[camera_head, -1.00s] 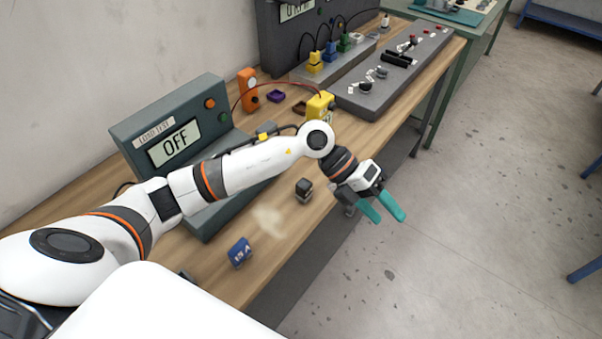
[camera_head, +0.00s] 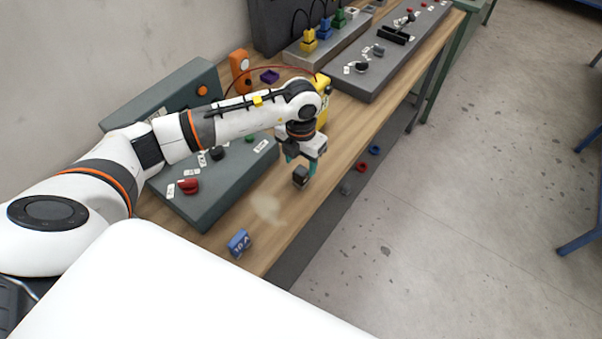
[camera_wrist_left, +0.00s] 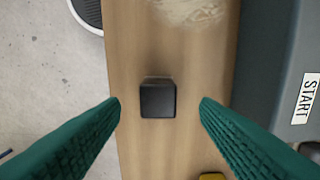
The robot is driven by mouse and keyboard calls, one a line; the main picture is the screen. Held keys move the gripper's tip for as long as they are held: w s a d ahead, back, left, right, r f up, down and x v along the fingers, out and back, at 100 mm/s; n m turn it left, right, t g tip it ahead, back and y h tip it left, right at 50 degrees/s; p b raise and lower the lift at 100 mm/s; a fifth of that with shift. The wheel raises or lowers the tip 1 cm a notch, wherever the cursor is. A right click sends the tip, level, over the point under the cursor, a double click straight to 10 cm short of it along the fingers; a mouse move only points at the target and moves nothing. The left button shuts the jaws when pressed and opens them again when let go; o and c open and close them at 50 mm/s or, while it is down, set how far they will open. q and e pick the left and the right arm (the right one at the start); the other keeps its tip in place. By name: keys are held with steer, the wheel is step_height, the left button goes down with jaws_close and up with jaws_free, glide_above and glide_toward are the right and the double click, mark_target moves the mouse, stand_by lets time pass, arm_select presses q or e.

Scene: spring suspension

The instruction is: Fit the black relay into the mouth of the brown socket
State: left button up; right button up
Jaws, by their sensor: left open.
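The black relay (camera_head: 301,177) is a small dark block on the wooden bench, near its front edge. In the left wrist view the relay (camera_wrist_left: 158,100) lies between the fingertips, with a gap on both sides. My left gripper (camera_head: 300,164) points down over the relay with its teal fingers open. It also shows open in the left wrist view (camera_wrist_left: 160,102), holding nothing. I cannot make out the brown socket now; my left arm covers part of the bench behind. My right gripper is not in view.
A grey-green test console (camera_head: 217,187) stands left of the relay. A blue block (camera_head: 239,242) lies nearer me. A yellow meter (camera_head: 323,92), orange device (camera_head: 239,68) and purple socket (camera_head: 269,76) stand behind my arm. The bench's front edge is close on the right.

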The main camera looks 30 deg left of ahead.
mark_target(301, 170)
arm_select(q)
step_height(301, 170, down, 4)
steer(key=shift+d+r+p, duration=0.1)
steer(key=shift+r+p, duration=0.05)
steer(key=shift+p, duration=0.7)
steer(key=shift+f, duration=0.45)
steer(key=c, duration=1.1)
